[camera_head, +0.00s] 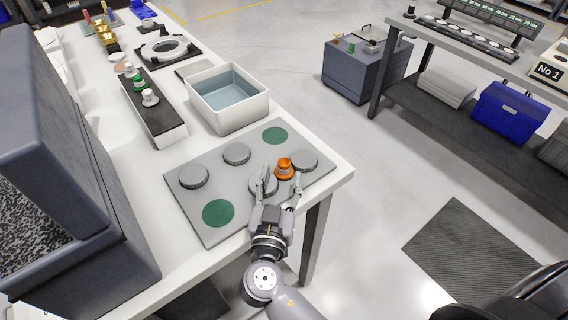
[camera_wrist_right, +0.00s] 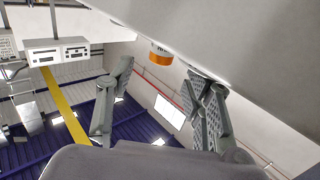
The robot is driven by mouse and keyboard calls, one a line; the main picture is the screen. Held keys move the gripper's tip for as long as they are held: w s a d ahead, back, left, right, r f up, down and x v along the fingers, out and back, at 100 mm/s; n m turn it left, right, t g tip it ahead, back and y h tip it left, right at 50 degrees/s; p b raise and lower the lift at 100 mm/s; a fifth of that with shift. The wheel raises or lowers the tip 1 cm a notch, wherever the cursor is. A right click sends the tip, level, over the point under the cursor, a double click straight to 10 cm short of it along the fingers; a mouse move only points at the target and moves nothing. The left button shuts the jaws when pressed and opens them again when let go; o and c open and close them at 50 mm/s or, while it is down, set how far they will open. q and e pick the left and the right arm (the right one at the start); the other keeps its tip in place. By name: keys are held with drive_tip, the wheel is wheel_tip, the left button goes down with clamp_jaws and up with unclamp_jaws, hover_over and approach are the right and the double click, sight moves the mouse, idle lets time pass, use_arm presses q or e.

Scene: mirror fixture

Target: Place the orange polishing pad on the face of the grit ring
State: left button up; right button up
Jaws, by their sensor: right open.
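The orange polishing pad (camera_head: 284,169) is a small orange piece with a knob-like top, on the grey panel (camera_head: 212,162) near the table's front right corner. My right gripper (camera_head: 279,180) is open, its two fingers reaching over the panel on either side of the pad's near side; the pad is not gripped. In the right wrist view, the open fingers (camera_wrist_right: 160,85) show with the orange and white pad (camera_wrist_right: 160,54) beyond and between them. A pale ring on a dark plate, which looks like the grit ring (camera_head: 165,48), lies at the table's far end. My left gripper is not in view.
Several grey discs (camera_head: 237,153) and green circles (camera_head: 274,136) sit on the panel around the pad. A white bin (camera_head: 228,98) stands just behind it. A dark-topped rack with knobbed pieces (camera_head: 153,118) is left of the bin. A large dark box (camera_head: 65,170) stands at left.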

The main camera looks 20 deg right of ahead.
sight(283, 166)
drive_tip(key=x, duration=0.2)
drive_tip(key=shift+w+r+p, duration=0.2)
drive_tip(key=shift+w+p, duration=0.2)
drive_tip(key=shift+w+d+f, duration=0.2)
drive_tip(key=shift+w+d, duration=0.05)
drive_tip(key=shift+w, duration=0.05)
drive_tip(key=shift+c, duration=0.3)
clamp_jaws()
